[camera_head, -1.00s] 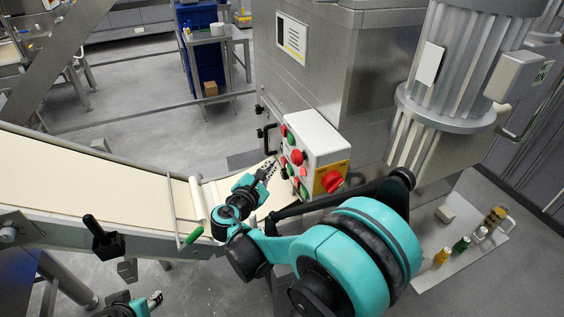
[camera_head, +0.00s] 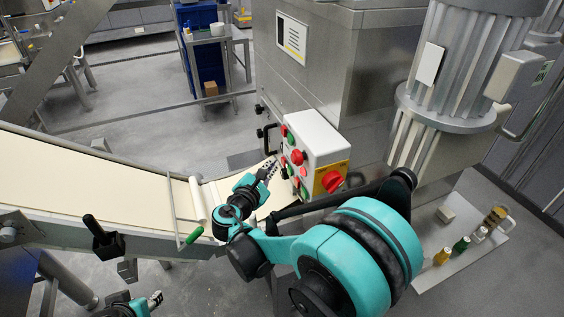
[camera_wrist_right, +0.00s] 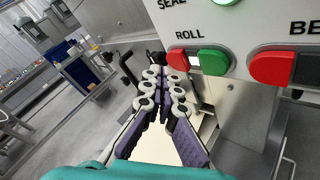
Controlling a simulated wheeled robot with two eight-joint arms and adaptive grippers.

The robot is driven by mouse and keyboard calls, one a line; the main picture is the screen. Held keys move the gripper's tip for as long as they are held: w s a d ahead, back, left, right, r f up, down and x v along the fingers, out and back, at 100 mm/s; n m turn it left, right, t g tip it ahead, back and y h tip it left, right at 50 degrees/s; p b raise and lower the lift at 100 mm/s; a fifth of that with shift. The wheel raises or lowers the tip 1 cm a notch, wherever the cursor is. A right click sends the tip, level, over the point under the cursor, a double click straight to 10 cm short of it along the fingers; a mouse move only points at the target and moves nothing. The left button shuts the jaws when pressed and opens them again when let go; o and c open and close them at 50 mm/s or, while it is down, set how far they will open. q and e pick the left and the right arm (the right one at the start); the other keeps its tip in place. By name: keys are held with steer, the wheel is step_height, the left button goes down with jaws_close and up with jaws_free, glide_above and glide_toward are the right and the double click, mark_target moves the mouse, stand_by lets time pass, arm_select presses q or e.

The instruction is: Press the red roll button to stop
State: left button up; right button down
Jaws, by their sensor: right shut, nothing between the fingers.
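The white control box (camera_head: 318,135) stands on the machine's side, with red and green buttons on its front. In the right wrist view the red roll button (camera_wrist_right: 178,59) sits under the ROLL label, left of a green button (camera_wrist_right: 212,60). My right gripper (camera_wrist_right: 162,76) is shut and empty. Its fingertips are just left of and below the red roll button in that view; I cannot tell whether they touch it. In the head view my right gripper (camera_head: 271,165) is at the box's button face. My left gripper (camera_head: 155,299) shows small at the bottom left, its jaws unclear.
Another red button (camera_wrist_right: 272,68) is right of the green one. A red knob (camera_head: 332,181) is on the box's yellow side panel. The cream conveyor (camera_head: 90,180) lies left of my right gripper. Bottles (camera_head: 461,245) stand on a tray at right.

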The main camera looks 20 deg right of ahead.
steer(key=shift+d, duration=0.35)
steer(key=shift+d, duration=0.4)
stand_by(0.5)
steer(key=shift+a, duration=0.85)
steer(key=shift+s+a, duration=0.1)
steer(key=shift+a, duration=2.4)
